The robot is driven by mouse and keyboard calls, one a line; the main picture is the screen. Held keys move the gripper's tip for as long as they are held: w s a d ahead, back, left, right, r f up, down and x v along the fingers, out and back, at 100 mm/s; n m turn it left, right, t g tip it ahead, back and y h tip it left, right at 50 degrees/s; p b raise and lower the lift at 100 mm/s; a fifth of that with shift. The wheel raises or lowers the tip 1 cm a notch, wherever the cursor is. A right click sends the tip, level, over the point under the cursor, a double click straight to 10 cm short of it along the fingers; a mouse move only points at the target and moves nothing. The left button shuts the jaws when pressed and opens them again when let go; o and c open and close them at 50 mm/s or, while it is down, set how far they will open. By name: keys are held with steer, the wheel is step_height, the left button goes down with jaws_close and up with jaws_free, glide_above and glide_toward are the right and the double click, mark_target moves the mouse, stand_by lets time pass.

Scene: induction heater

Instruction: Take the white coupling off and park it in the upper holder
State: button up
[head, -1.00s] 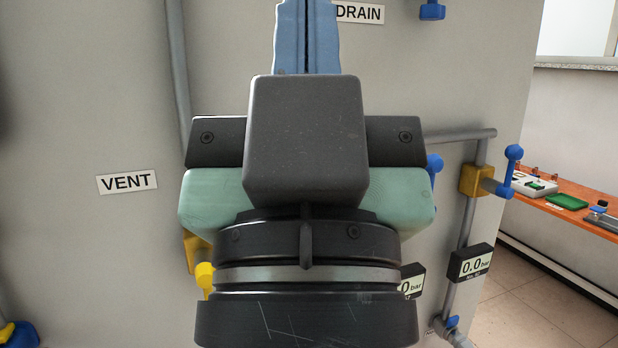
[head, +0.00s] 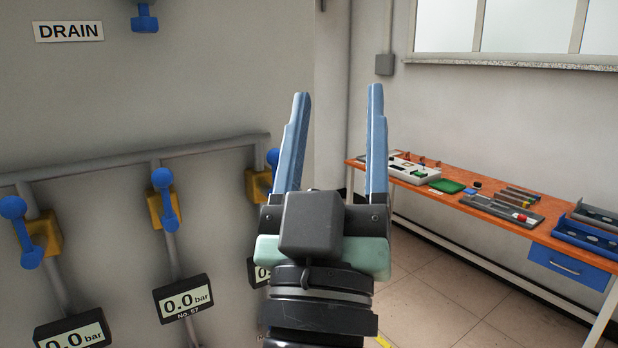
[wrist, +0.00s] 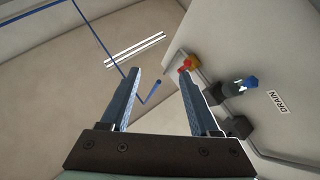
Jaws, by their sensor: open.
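My gripper (head: 339,91) is open, with two blue fingers spread apart and nothing between them in the head view. It points up, in front of the right edge of the grey panel (head: 200,80). In the wrist view my gripper (wrist: 160,74) is also empty. A dark fitting with a blue end (wrist: 251,83) and a small whitish patch is on the panel there, right of the fingers. I cannot tell whether the patch is the white coupling. I cannot make out the upper holder in either view.
The panel carries pipes, yellow valves with blue handles (head: 163,200), pressure displays (head: 183,297) and a DRAIN label (head: 69,31). An orange workbench (head: 470,207) with tools and trays runs along the right wall. Clear floor (head: 440,285) lies between.

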steer(key=w+a+f+n+g+y+p, duration=0.1)
steer(key=w+a+f+n+y, duration=0.15)
steer(key=f+n, duration=0.4)
steer(key=w+a+f+n+g+y+p, duration=0.1)
steer(key=w+a+f+n+y, duration=0.2)
steer(key=f, duration=0.6)
steer(key=w+a+f+n+g+y+p, duration=0.1)
steer(key=w+f+n+y, duration=0.15)
steer(key=f+n, duration=0.45)
steer(key=s+a+f+n+g+y, duration=0.2)
steer(key=f, duration=0.5)
steer(key=s+a+f+n+g+y+p, duration=0.1)
steer(key=s+a+f+n+g+y, duration=0.1)
steer(key=f, duration=0.6)
steer(key=s+a+f+n+g+y, duration=0.2)
steer(key=s+a+f+n+g, duration=0.1)
steer(key=f, duration=0.5)
steer(key=shift+s+a+f+n+g, duration=0.15)
steer(key=shift+s+a+n+g, duration=0.1)
steer(key=shift+s+n+g, duration=0.25)
steer(key=shift+b+x, duration=0.45)
steer(key=shift+x, duration=4.1)
